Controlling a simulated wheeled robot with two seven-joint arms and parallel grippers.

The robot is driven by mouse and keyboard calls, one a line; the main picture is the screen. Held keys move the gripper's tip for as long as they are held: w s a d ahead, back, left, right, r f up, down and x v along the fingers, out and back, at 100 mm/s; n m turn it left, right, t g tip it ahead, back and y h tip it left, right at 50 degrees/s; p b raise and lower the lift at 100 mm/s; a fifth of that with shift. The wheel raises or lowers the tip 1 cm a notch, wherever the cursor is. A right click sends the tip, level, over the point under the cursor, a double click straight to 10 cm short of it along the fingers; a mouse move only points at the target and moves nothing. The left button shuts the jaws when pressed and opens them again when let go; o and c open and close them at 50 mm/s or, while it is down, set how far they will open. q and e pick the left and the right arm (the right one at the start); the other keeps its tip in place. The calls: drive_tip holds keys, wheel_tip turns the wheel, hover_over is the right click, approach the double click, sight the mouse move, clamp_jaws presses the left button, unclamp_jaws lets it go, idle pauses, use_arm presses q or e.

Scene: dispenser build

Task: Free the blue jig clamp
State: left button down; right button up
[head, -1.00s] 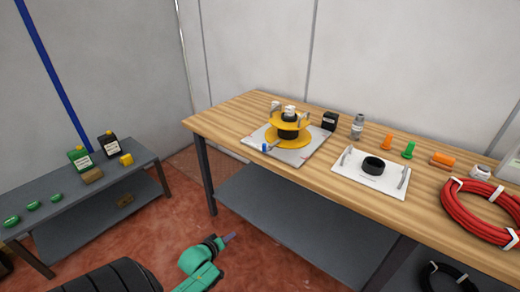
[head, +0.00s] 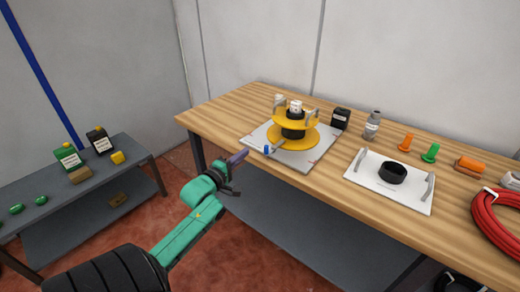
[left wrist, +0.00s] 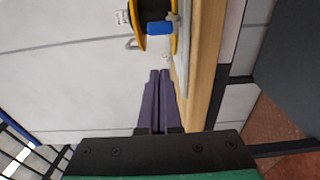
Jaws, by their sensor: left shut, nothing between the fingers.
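The blue jig clamp handle (head: 267,149) sits at the front left of a yellow round jig (head: 306,142) on a white plate (head: 258,139). A black part stands within the jig. My left gripper (head: 241,156) is shut and empty, in front of the table edge, to the left of the blue handle and apart from it. In the left wrist view the blue handle (left wrist: 160,28) lies just beyond the closed purple fingertips (left wrist: 159,74), beside the yellow jig (left wrist: 138,14). My right gripper is not in view.
A second white tray (head: 405,203) with handles and a black ring (head: 393,172) lies to the right. Black and grey bottles (head: 372,126), orange and green parts and a red hose coil (head: 497,222) stand along the table (head: 220,112). A low grey shelf with bottles stands at left.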

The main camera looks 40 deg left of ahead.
use_arm(q)
drive_tip(key=w, duration=0.5)
drive_tip(key=w+a, duration=0.1)
drive_tip(key=w, duration=0.2)
drive_tip(key=shift+w+b, duration=0.25)
drive_tip(key=shift+b, duration=0.1)
drive_tip(key=s+d+p, duration=0.1)
drive_tip(key=s+d, duration=0.1)
drive_tip(key=d, duration=0.1)
drive_tip(key=shift+s+d+r+p, duration=0.1)
drive_tip(key=shift+s+d+p, duration=0.2)
drive_tip(key=shift+s+p, duration=0.05)
drive_tip(key=shift+w, duration=0.1)
